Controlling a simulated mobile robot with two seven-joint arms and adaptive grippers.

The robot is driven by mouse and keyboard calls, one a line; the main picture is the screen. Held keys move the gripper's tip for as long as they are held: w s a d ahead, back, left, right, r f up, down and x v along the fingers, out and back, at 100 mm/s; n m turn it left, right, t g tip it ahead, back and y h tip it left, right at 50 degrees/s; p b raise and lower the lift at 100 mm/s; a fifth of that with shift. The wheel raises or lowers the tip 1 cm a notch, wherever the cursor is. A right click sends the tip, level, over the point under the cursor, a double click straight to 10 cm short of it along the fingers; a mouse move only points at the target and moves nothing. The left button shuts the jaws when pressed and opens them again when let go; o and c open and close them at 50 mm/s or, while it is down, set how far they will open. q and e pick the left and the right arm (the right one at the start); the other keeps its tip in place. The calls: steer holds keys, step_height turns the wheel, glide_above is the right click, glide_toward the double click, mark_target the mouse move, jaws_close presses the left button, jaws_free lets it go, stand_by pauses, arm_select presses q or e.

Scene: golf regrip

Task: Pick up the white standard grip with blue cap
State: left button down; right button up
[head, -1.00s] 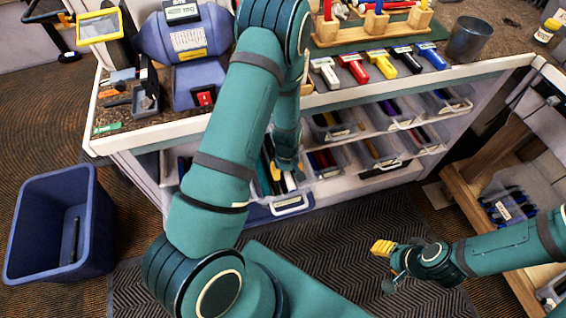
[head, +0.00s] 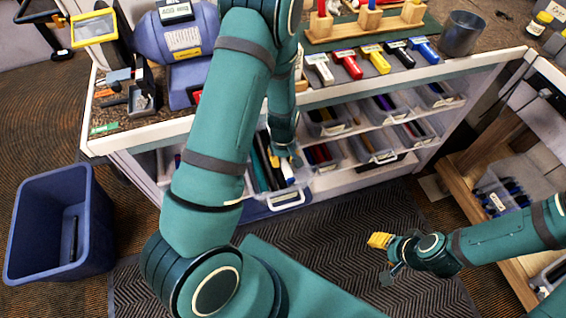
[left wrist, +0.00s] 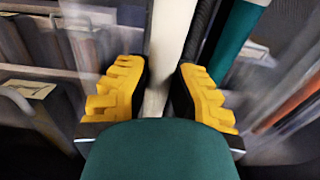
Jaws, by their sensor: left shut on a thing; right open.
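A white grip (left wrist: 168,45) stands between the yellow fingers of my left gripper (left wrist: 160,97) in the left wrist view, and the fingers are shut on it. In the head view the left gripper (head: 285,152) is at the lower open bin, with the white grip (head: 287,170) just below it. I cannot make out a blue cap clearly. A dark green grip (left wrist: 238,40) is beside the white one in the wrist view. My right gripper (head: 382,245) is open and empty over the floor mat.
The clear bin (head: 288,200) holds several other grips close around the left gripper. More bins (head: 375,145) fill the shelves to the right. The bench edge (head: 345,98) overhangs them. A blue waste bin (head: 35,235) stands on the floor at left.

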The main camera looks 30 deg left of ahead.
arm_select(q)
step_height(320, 180, up, 8)
steer(key=shift+f+p, duration=0.15)
steer(key=shift+p, duration=0.75)
steer(key=s+d+p, duration=0.2)
steer(key=s+p, duration=0.1)
steer(key=s, duration=0.2)
steer(key=s+d+p, duration=0.1)
steer(key=s+p, duration=0.2)
steer(key=s, duration=0.2)
steer(key=s+d+p, duration=0.2)
steer(key=s+p, duration=0.1)
steer(key=s, duration=0.2)
steer(key=shift+s+d+f+p, duration=0.25)
steer(key=shift+d+p, duration=0.05)
steer(key=shift+d, duration=0.05)
steer(key=shift+s+d+f+p, duration=0.15)
steer(key=shift+s+d+p, duration=0.15)
steer(key=shift+s, duration=0.4)
arm_select(e)
step_height(320, 180, up, 13)
steer(key=w, duration=0.1)
steer(key=shift+w+d+t, duration=0.25)
steer(key=shift+w+t, duration=0.05)
steer(key=shift+w, duration=0.1)
